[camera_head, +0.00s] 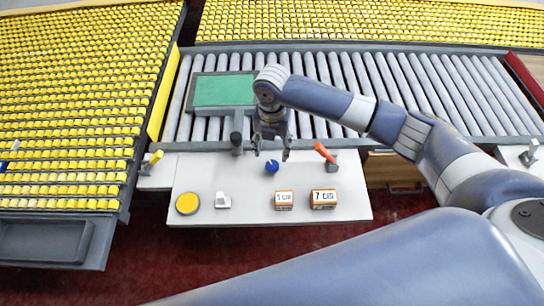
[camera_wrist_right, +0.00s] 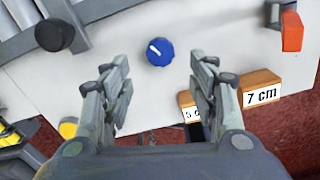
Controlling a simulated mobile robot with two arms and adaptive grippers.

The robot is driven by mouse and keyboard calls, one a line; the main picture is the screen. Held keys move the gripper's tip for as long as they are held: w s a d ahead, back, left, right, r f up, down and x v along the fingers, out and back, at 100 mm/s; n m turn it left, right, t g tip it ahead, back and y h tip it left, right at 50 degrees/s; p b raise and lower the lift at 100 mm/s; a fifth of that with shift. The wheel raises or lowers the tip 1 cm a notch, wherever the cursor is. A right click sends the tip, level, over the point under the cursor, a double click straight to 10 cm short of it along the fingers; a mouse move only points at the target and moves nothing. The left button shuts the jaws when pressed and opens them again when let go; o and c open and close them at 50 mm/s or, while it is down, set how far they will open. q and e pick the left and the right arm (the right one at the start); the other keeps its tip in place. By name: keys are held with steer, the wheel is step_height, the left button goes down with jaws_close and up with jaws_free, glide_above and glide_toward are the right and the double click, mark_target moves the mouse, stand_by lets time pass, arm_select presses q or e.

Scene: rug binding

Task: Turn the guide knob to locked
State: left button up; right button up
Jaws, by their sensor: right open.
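The guide knob is a round blue knob (camera_head: 272,166) with a white pointer line, on the white table panel. In the right wrist view the knob (camera_wrist_right: 160,52) lies beyond the gap between the fingers, with its line pointing to the upper left. My right gripper (camera_head: 271,153) is open and empty, above and just behind the knob in the head view. In the wrist view the fingertips (camera_wrist_right: 159,75) are apart, one to each side of the knob's line, and do not touch it. My left gripper is not in view.
On the white panel (camera_head: 245,213) stand a yellow disc (camera_head: 187,203), a white switch (camera_head: 223,200), and blocks marked 5 cm (camera_head: 284,200) and 7 cm (camera_head: 323,199). An orange-red lever (camera_head: 325,152) is right of the knob, a dark post (camera_head: 236,140) left. Behind, a green piece (camera_head: 224,90) lies on rollers.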

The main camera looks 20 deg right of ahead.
step_height(320, 180, up, 4)
steer(key=shift+f, duration=0.15)
stand_by(0.6)
